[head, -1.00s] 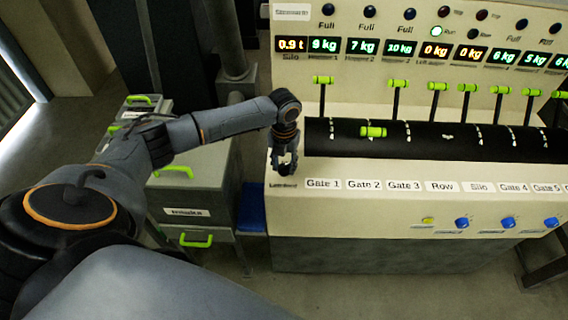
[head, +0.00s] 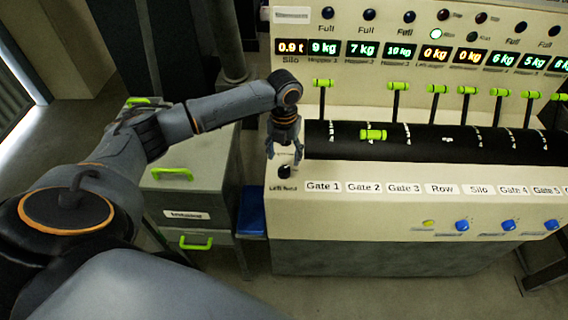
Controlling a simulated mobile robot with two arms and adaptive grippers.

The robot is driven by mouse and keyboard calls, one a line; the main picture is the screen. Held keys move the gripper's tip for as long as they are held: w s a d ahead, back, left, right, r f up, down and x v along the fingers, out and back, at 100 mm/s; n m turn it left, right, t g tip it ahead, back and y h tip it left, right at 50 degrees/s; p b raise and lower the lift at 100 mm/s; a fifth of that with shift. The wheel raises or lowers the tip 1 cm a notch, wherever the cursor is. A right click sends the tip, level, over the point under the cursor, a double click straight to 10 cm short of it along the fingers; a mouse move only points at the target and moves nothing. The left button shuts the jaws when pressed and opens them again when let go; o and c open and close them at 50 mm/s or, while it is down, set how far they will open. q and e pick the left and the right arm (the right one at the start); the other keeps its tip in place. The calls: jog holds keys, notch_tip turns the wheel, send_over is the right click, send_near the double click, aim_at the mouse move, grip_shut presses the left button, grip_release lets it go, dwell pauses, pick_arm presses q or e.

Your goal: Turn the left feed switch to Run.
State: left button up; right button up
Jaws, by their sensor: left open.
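The left feed switch (head: 285,171) is a small black knob on the cream console top, at its left end. A small label (head: 284,188) in front of it seems to read "Left feed". My left gripper (head: 284,155) is open just above and behind the knob, its fingers pointing down, one to each side. I cannot tell whether a finger touches the knob. The knob's exact pointing direction is too small to read. My right gripper does not show.
Green-handled levers (head: 323,83) rise from the black slotted drum right of the gripper; one lever (head: 373,134) is tipped forward. Display panels (head: 324,47) stand behind. A grey drawer cabinet (head: 190,185) is left of the console. Blue knobs (head: 462,225) sit on the front face.

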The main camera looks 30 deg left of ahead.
aim_at(284, 167)
pick_arm(q)
notch_tip(284, 167, up, 6)
jog(key=shift+r, duration=0.15)
dwell(0.5)
